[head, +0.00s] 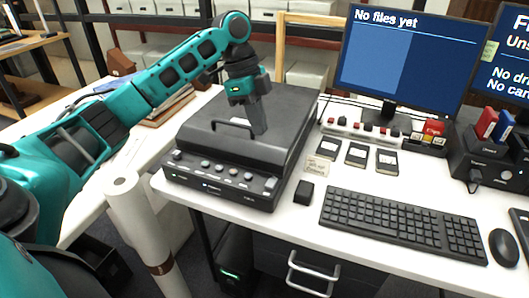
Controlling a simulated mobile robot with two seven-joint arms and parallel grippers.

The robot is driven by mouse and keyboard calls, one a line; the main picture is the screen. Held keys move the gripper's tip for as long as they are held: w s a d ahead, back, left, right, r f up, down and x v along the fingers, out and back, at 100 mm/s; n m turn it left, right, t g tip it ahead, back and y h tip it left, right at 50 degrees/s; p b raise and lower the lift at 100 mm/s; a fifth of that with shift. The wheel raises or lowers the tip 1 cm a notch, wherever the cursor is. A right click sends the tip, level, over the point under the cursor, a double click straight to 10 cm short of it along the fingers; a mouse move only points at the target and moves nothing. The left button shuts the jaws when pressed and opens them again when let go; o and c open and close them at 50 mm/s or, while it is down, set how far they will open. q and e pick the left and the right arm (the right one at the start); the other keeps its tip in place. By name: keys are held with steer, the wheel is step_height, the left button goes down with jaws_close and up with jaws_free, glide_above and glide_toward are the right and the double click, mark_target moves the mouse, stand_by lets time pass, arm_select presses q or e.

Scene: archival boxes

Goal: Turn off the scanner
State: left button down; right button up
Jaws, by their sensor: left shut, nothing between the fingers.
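The scanner (195,150) is a flat black box with a handled lid at the left of the white desk. Its lid is down. Its front panel (228,187) has a row of small round grey buttons, small lit marks, and a paler rocker-like switch (270,184) at the right end. My left gripper (259,131) is shut and empty, pointing down over the lid, right of the lid's handle (232,124). I cannot tell whether its tips touch the lid. My right gripper is not in view.
A small black block (304,192) sits right of the scanner. A keyboard (402,222), a mouse (504,247), several dark cartridges (356,154) and a monitor (412,60) stand further right. A white paper roll (140,222) stands upright at the front left.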

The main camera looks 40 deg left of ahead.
arm_select(q)
steer(key=b, duration=0.2)
glide_toward(271, 185)
steer(key=x, duration=0.5)
steer(key=shift+w+d, duration=0.1)
steer(key=shift+w, duration=0.05)
steer(key=shift+f, duration=0.55)
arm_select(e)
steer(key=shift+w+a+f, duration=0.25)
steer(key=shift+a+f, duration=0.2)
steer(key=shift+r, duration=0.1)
